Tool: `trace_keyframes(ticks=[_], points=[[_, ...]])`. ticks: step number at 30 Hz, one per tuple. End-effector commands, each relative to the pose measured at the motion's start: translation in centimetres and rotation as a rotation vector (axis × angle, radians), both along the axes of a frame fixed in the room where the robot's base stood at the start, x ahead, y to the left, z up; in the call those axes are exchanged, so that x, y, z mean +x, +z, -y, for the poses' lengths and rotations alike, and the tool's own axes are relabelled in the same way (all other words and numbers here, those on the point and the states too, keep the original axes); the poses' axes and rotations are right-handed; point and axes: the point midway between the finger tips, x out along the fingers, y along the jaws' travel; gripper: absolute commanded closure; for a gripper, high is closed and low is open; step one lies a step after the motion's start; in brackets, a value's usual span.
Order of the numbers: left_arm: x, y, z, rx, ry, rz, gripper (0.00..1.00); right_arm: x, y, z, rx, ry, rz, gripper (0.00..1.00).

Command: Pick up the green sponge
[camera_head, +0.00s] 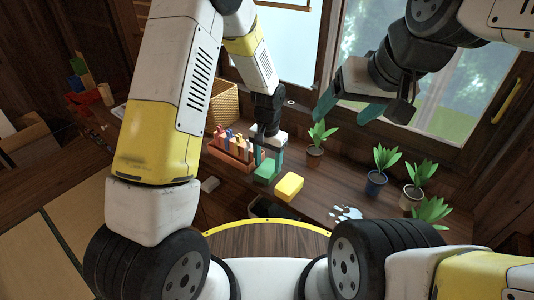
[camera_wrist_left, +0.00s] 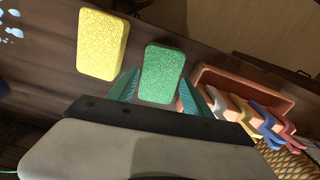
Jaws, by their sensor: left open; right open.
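The green sponge (camera_head: 264,173) lies on the wooden counter, to the left of a yellow sponge (camera_head: 289,186). My left gripper (camera_head: 270,157) is open, pointing down just above the green sponge. In the left wrist view the green sponge (camera_wrist_left: 161,74) shows between the two teal fingers of the left gripper (camera_wrist_left: 160,92), with the yellow sponge (camera_wrist_left: 102,44) beside it on the left. Whether the fingers touch the sponge cannot be told. My right gripper (camera_head: 346,108) is open and empty, in the air in front of the window.
An orange-brown rack (camera_head: 232,158) of several coloured items stands close left of the green sponge; it also shows in the wrist view (camera_wrist_left: 245,85). Several potted plants (camera_head: 376,180) stand on the counter to the right. A whitish spill (camera_head: 346,213) lies near the front edge.

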Motion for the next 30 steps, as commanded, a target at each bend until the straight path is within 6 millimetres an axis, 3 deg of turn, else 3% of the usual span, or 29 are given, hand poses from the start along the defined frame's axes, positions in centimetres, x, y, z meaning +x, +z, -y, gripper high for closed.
trace_keyframes(ticks=[6, 13, 14, 20, 30], points=[[-0.1, -2.5, -0.1, 0.001, 0.000, -0.001, 0.42, 0.0, 0.0, 0.0, 0.000, 0.000, 0.000, 0.25], [0.0, -2.7, -0.1, -0.001, 0.000, 0.001, 0.42, 0.0, 0.0, 0.0, 0.000, 0.000, 0.000, 0.25], [0.0, -2.7, -0.1, -0.001, 0.000, 0.001, 0.44, 0.0, 0.0, 0.0, 0.000, 0.000, 0.000, 0.25], [0.0, -2.6, -0.1, -0.001, 0.000, 0.001, 0.83, 0.0, 0.0, 0.0, 0.000, 0.000, 0.000, 0.25], [0.0, -2.3, -0.1, -0.001, 0.000, 0.001, 0.86, 0.0, 0.0, 0.0, 0.000, 0.000, 0.000, 0.25]])
